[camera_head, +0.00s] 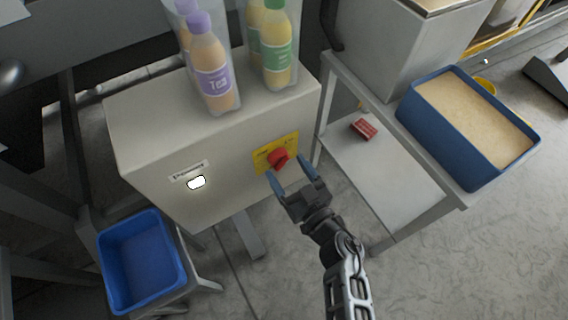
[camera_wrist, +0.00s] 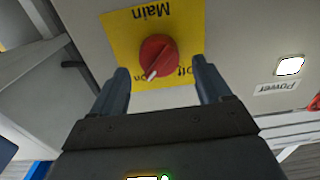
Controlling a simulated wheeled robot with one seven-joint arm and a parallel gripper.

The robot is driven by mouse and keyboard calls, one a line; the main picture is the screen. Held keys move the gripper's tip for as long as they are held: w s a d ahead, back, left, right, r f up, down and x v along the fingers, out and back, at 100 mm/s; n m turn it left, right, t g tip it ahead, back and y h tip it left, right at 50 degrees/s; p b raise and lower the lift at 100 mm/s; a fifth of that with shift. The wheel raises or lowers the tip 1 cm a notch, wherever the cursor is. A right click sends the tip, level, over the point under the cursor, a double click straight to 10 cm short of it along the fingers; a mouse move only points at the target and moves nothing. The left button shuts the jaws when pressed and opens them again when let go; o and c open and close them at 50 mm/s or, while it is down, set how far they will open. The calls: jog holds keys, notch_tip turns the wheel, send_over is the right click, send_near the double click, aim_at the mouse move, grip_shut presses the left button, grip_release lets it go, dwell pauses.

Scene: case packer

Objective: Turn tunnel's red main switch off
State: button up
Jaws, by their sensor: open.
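The red main switch (camera_head: 278,158) is a round knob on a yellow plate (camera_head: 262,163) on the front of the pale machine box. In the wrist view the switch (camera_wrist: 157,52) appears upside down under the word Main. Its white pointer is turned toward the On mark, with Off on the other side. My gripper (camera_head: 289,168) is open and empty, facing the plate. In the wrist view its fingertips (camera_wrist: 161,70) stand on either side of the knob, apart from it in the picture. I cannot tell the remaining depth to the knob.
A lit white Power lamp (camera_head: 196,183) is left of the switch. Bagged bottles (camera_head: 213,75) stand on the box (camera_head: 135,125). A blue bin (camera_head: 140,213) is lower left. At right, a shelf (camera_head: 380,185) holds a small red item (camera_head: 363,129), near a blue-rimmed tray (camera_head: 462,170).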

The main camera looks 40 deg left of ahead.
aim_at(280, 160)
jog(key=shift+x, duration=1.25)
jog(key=shift+c, duration=0.3)
jog(key=c, duration=0.9)
